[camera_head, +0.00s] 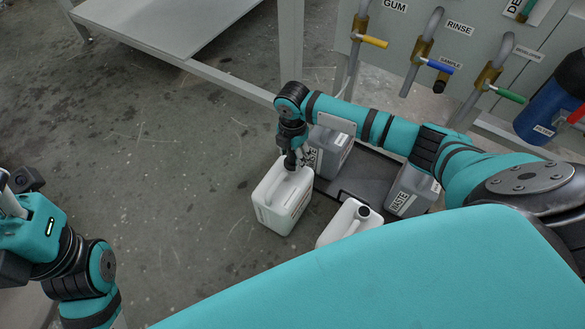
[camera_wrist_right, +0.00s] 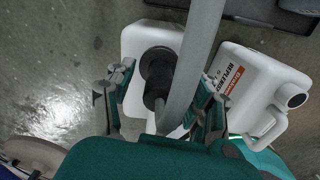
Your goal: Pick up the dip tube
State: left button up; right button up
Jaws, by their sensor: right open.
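The dip tube shows in the right wrist view as a grey hose (camera_wrist_right: 200,45) with a black fitting (camera_wrist_right: 157,72) at the mouth of a white jug (camera_wrist_right: 140,40). My right gripper (camera_wrist_right: 160,90) is open, with one finger on each side of the black fitting. I cannot tell whether the fingers touch it. In the head view my right gripper (camera_head: 296,158) points down over the same white jug (camera_head: 266,205) on the floor, and hides most of the tube. My left wrist (camera_head: 38,228) is at the left edge; its fingers do not show clearly.
A second white jug (camera_head: 345,222) stands to the right. Grey waste containers (camera_head: 331,150) and (camera_head: 408,190) stand at a dark tray (camera_head: 355,178). Valves with coloured handles (camera_head: 372,41) are on the machine panel behind. The floor to the left is clear.

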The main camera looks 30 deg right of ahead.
jog(key=shift+f, duration=0.5)
jog(key=shift+r, duration=0.1)
grip_shut()
